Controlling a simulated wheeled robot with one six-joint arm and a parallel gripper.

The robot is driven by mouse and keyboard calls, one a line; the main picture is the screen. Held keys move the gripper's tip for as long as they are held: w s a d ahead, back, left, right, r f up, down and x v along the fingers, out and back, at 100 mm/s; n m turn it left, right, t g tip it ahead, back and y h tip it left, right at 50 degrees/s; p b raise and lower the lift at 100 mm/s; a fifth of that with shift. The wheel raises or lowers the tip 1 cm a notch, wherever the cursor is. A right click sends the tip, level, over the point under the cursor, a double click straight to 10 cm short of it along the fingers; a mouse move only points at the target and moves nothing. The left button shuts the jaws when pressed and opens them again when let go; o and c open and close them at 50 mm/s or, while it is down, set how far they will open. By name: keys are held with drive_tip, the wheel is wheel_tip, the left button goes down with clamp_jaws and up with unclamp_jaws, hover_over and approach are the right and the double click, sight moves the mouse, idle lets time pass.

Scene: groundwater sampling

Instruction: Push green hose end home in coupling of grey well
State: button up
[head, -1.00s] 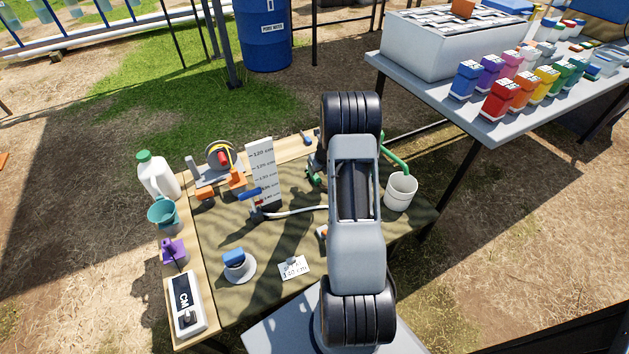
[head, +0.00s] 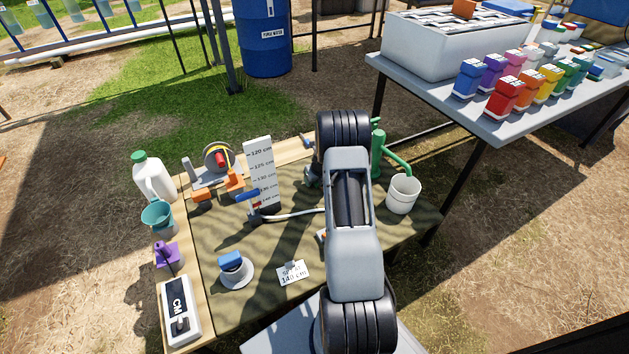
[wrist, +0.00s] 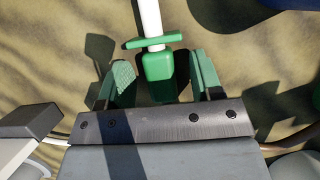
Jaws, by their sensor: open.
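In the wrist view, my gripper (wrist: 160,82) is open, with a green finger on each side of a green block-shaped end with a crossbar (wrist: 158,66), which looks like the green hose end. A white tube (wrist: 150,18) runs from it to the top edge. Gaps show between it and both fingers, so it is not clamped. In the head view, my arm hides my gripper and the green end. A pale hose (head: 292,215) runs on the bench and passes behind my arm. I cannot make out the grey well's coupling for certain in either view.
A green pump (head: 378,155) and white bucket (head: 402,195) stand right of my arm. A depth board (head: 261,170), reel (head: 216,160) and blue-capped fitting (head: 231,262) stand left on the bench (head: 215,300). A dark-topped block (wrist: 30,120) is at the wrist view's left.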

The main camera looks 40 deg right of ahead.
drive_tip(key=c, duration=1)
drive_tip(key=shift+r, duration=0.1)
